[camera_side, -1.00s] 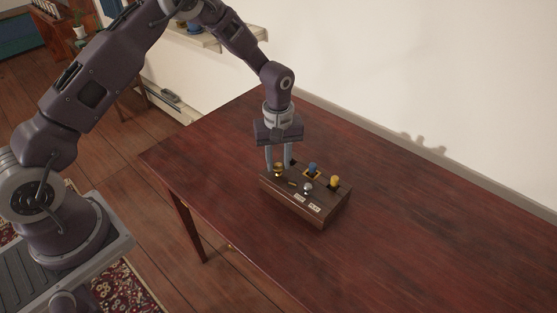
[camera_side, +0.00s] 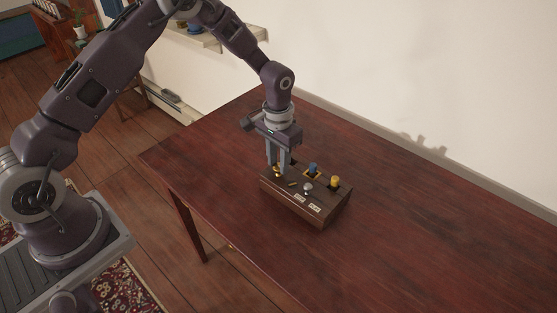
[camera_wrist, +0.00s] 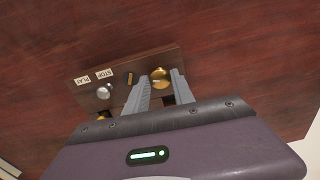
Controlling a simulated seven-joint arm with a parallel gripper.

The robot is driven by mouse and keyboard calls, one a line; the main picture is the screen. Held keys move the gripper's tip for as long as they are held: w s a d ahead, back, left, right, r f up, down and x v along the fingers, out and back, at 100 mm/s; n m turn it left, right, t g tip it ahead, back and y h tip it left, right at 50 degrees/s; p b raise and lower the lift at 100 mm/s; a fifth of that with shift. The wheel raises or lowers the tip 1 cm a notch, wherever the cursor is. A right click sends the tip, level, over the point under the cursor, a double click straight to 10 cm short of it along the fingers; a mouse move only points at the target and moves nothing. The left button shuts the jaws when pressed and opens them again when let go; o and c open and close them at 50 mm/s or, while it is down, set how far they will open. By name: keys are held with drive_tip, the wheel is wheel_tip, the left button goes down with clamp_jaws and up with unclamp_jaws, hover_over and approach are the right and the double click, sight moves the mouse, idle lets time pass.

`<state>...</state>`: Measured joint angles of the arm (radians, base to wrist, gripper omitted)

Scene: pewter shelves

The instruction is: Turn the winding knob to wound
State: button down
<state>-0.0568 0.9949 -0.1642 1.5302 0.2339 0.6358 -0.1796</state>
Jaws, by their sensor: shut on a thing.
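The winding knob (camera_wrist: 159,76) is a round brass knob at one end of a dark wooden box (camera_side: 292,204). In the side view the knob (camera_side: 277,171) shows at the box's left end, partly hidden by the fingers. My gripper (camera_side: 279,168) points down over it. In the wrist view my gripper (camera_wrist: 160,85) is shut on the knob, one finger on each side. The fingers hide part of the knob and the box top beside it.
The box also carries a silver knob (camera_side: 308,187), a blue knob (camera_side: 312,168), a yellow knob (camera_side: 335,181) and small STOP and PLAY labels (camera_wrist: 95,77). The red-brown table (camera_side: 420,230) is clear around it. A white wall (camera_side: 430,90) stands behind.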

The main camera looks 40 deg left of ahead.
drive_tip(key=m, duration=1.1)
drive_tip(key=shift+w+m, duration=0.1)
drive_tip(key=shift+m, duration=1.6)
drive_tip(key=c, duration=1.1)
unclamp_jaws()
drive_tip(key=shift+o, duration=0.2)
drive_tip(key=shift+r, duration=0.1)
wheel_tip(320, 180, up, 7)
